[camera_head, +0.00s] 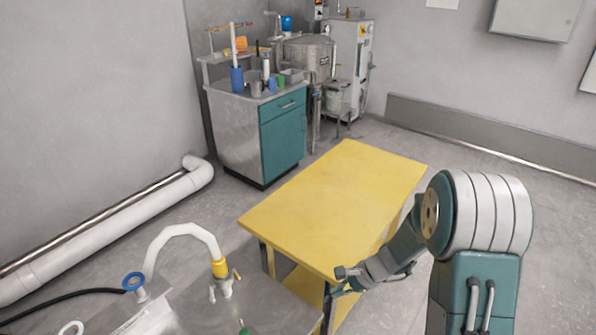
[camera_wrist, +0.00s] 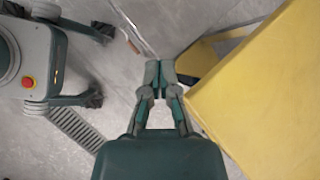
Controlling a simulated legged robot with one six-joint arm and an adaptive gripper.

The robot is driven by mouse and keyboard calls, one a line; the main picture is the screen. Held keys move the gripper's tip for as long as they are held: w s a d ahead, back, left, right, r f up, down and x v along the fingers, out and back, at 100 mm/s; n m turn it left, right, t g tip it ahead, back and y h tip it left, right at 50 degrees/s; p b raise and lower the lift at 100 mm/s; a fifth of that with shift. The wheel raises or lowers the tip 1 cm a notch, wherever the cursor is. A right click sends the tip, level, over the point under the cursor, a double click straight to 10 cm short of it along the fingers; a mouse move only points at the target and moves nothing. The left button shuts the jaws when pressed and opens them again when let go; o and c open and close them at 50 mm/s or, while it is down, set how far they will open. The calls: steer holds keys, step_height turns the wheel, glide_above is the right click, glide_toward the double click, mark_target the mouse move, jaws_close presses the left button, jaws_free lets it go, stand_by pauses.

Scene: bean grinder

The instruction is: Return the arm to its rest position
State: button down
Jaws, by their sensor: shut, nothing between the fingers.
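My gripper (camera_wrist: 160,75) is shut and empty in the wrist view, with its two grey fingertips together above the grey floor. In the head view my gripper (camera_head: 342,281) is at the near right edge of the yellow table (camera_head: 340,195), low and in front of it. My teal and white arm is bent at the right of the head view. The table's yellow top (camera_wrist: 265,100) also fills the right of the wrist view, just right of the fingers. I cannot tell whether the gripper touches the table.
A metal counter (camera_head: 270,300) with a white curved tap (camera_head: 180,232) stands at the lower left. A teal cabinet (camera_head: 283,137) and a steel tank (camera_head: 308,57) stand at the back. A white pipe (camera_head: 110,235) runs along the left wall. The tabletop is bare.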

steer(key=s+r+n+h, duration=0.1)
steer(key=s+r+n, duration=0.2)
steer(key=r, duration=0.3)
steer(key=s+r+n+t+h, duration=0.1)
steer(key=s+r+n, duration=0.1)
steer(key=r, duration=0.3)
steer(key=s+r+n+h, duration=0.1)
steer(key=s+r+n, duration=0.2)
steer(key=r, duration=0.3)
steer(key=s+d+r+n+t+h, duration=0.2)
steer(key=s+r+n, duration=0.1)
steer(key=s+r, duration=0.2)
steer(key=s+d+r+n+t+h, duration=0.2)
steer(key=s+r, duration=0.3)
steer(key=s, duration=0.3)
steer(key=shift+d+n+h, duration=0.4)
steer(key=shift+d+n, duration=0.1)
